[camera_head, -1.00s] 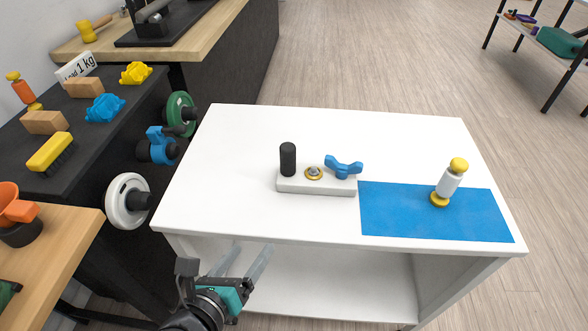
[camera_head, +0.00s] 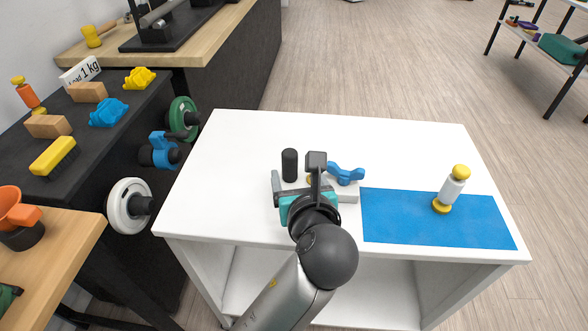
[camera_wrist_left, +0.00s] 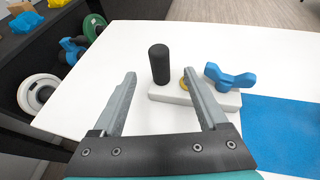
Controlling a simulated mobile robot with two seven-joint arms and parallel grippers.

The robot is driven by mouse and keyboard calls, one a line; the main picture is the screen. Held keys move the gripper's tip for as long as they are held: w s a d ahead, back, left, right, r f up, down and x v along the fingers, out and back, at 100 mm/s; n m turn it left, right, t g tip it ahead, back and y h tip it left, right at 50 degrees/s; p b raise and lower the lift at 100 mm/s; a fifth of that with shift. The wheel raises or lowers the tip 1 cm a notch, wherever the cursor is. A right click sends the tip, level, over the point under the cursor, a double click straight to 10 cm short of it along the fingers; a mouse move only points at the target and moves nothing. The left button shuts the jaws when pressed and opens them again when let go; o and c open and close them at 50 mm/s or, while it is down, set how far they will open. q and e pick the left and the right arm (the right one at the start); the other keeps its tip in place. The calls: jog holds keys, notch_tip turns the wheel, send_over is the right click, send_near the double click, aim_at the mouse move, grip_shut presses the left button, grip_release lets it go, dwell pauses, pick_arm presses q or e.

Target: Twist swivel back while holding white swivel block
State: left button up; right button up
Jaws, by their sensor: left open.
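The white swivel block (camera_head: 347,193) lies on the white table, partly hidden behind my left gripper in the head view; it also shows in the left wrist view (camera_wrist_left: 170,96). A black upright post (camera_head: 289,165) stands at its left end. A blue wing-shaped swivel (camera_head: 346,174) sits at its right end, also in the left wrist view (camera_wrist_left: 230,80). A yellow ring (camera_wrist_left: 185,84) between them is partly covered by a finger. My left gripper (camera_wrist_left: 165,95) is open and empty, its fingers pointing toward the block, with the black post showing between them. My right gripper is not in view.
A blue mat (camera_head: 430,218) lies right of the block, with a white and yellow piece (camera_head: 451,190) standing on it. The white table (camera_head: 235,145) is clear at left and back. Dark and wooden benches with wheels and toys stand at left.

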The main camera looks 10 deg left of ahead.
aim_at(287, 155)
pick_arm(q)
jog(key=x, duration=1.2)
jog(key=shift+s, duration=0.1)
jog(key=shift+c, duration=0.3)
grip_shut()
jog(key=shift+c, duration=1.3)
grip_release()
grip_shut()
dwell(0.4)
